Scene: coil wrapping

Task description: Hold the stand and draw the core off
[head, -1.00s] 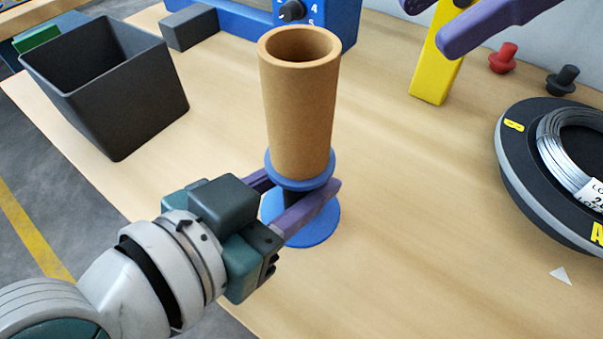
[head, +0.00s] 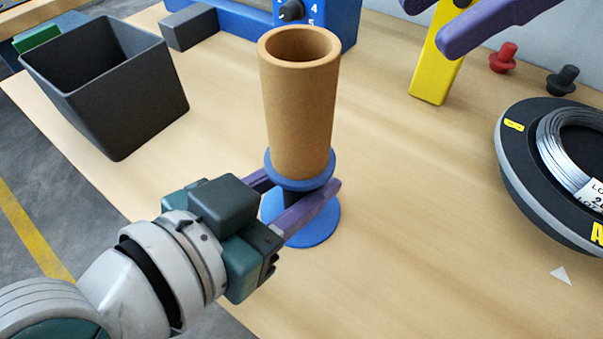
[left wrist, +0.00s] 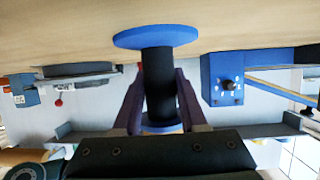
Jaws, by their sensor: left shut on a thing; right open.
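The core (head: 298,105) is a brown cardboard tube standing upright on the stand's upper blue disc. The stand has a round blue base (head: 318,229) on the table and a dark post between the discs. My left gripper (head: 297,203) is shut on the post, below the upper disc. In the left wrist view the black post (left wrist: 158,82) shows between the fingers, with the blue base (left wrist: 157,37); the picture is upside down. My right gripper (head: 450,20) shows only as purple fingers at the top right, open and empty, apart from the core.
A dark open bin (head: 125,95) stands at the left. A blue box with a dial (head: 320,22) is behind the core. A yellow post (head: 437,70), red knob (head: 503,57), black knob (head: 563,80) and a wire coil on a round dark turntable (head: 520,165) are to the right.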

